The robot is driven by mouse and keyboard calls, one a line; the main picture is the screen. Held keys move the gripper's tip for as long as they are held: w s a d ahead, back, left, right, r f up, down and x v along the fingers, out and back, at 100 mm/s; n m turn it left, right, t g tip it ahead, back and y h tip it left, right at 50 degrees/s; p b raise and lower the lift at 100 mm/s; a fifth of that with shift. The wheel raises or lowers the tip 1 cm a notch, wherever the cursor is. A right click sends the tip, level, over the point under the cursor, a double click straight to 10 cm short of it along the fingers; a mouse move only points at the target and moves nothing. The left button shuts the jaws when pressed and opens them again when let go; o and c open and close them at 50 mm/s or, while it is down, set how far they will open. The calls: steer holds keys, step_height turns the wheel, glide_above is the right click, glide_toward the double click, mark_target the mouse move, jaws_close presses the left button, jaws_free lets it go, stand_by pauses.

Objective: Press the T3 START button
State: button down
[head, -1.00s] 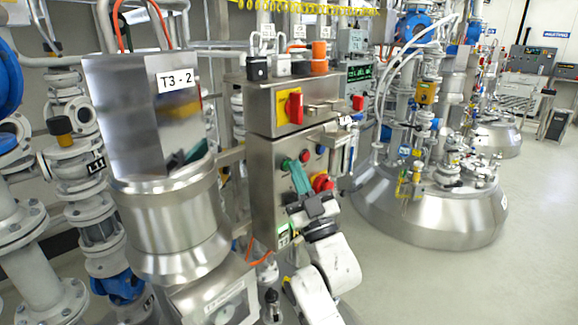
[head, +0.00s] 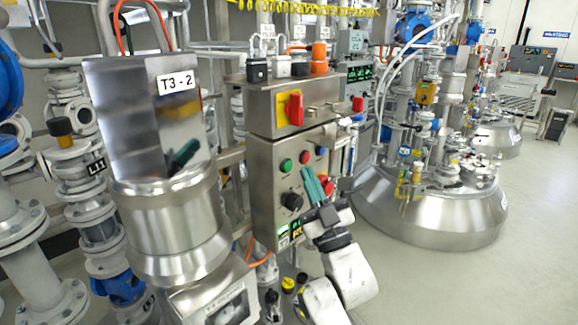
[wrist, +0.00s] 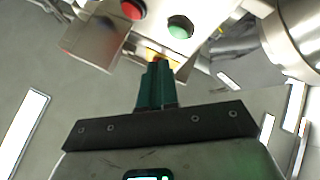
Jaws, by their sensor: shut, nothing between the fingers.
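A steel control box (head: 262,195) stands beside the vessel marked "T3 - 2". No START wording is legible. The green button (wrist: 180,27) and red button (wrist: 132,9) also show in the wrist view. My gripper (head: 308,171) is shut and empty, its dark green fingers pointing toward the panel, right of and slightly below the green button. In the wrist view my gripper (wrist: 157,64) points below the green button; it appears clear of the button.
A black knob (head: 291,201) sits below the green button. A red emergency stop (head: 329,185) is partly hidden behind my fingers. A red rotary switch (head: 295,108) is on the upper box. The T3 - 2 vessel (head: 170,225) stands close at left. Open floor lies at right.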

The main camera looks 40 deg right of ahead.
steer(key=shift+s+p, duration=0.35)
steer(key=shift+s, duration=1.25)
steer(key=s+a+f+m+g+y, duration=0.1)
steer(key=a+f+g+y, duration=0.15)
steer(key=f+g, duration=0.6)
steer(key=a+f+m+g+y, duration=0.1)
steer(key=a+f+g, duration=0.25)
steer(key=f, duration=1.05)
steer(key=s+a+f+g+y, duration=0.1)
steer(key=s+a+f+g, duration=0.1)
steer(key=s+f+g, duration=0.2)
steer(key=s+a+f+g+y, duration=0.1)
steer(key=s+a+f+g, duration=0.2)
steer(key=s, duration=0.8)
steer(key=s+a+f+n+g+y, duration=0.1)
steer(key=s+a+f+g, duration=0.2)
steer(key=s+f+g, duration=0.2)
steer(key=s+f, duration=0.2)
steer(key=s, duration=0.1)
steer(key=shift+s+a+f+g+y, duration=0.15)
steer(key=shift+a+f+g+y, duration=0.1)
steer(key=shift+g+y, duration=0.1)
